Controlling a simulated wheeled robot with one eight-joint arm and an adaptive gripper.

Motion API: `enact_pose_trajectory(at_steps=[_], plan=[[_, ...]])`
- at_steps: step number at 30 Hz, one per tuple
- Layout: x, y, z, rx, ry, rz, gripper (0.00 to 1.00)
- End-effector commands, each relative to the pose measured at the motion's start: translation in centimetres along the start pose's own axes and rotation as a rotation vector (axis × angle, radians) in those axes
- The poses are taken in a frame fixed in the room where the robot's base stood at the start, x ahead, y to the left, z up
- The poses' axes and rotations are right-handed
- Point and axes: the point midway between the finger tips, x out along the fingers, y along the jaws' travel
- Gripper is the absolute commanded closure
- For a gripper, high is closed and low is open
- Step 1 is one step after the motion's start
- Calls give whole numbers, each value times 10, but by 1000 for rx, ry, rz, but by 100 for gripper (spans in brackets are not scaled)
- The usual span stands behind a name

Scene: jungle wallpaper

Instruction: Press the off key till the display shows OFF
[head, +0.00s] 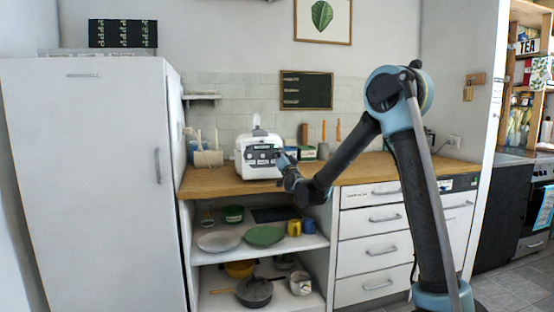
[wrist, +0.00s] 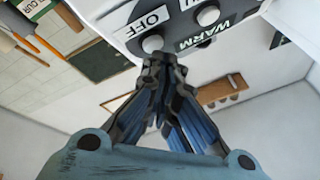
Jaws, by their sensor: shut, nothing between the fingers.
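The white machine (head: 247,150) stands on the wooden counter, with a dark control panel on its front. Its small display (head: 265,147) is too small to read in the head view and is out of the wrist view. In the wrist view the round grey off key (wrist: 152,43) sits below its white OFF label (wrist: 148,21). A second round key (wrist: 208,15) lies to its right, by the WARM label (wrist: 207,39). My gripper (wrist: 163,58) is shut and empty, its tips just below the off key in the picture. I cannot tell whether they touch it. My gripper (head: 282,160) is at the machine's front right.
The wooden counter (head: 215,181) carries utensils and containers on both sides of the machine. Below it, open shelves hold plates (head: 263,236), mugs and a pan (head: 254,292). A white fridge (head: 90,180) stands at left, drawers (head: 372,238) at right.

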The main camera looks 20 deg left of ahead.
Motion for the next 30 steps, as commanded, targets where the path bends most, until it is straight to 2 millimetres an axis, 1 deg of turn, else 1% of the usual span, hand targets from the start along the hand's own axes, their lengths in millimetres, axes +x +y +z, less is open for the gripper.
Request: enact_pose_trajectory(at_steps=[30], plan=[[6,4,4,0,0,0,100]])
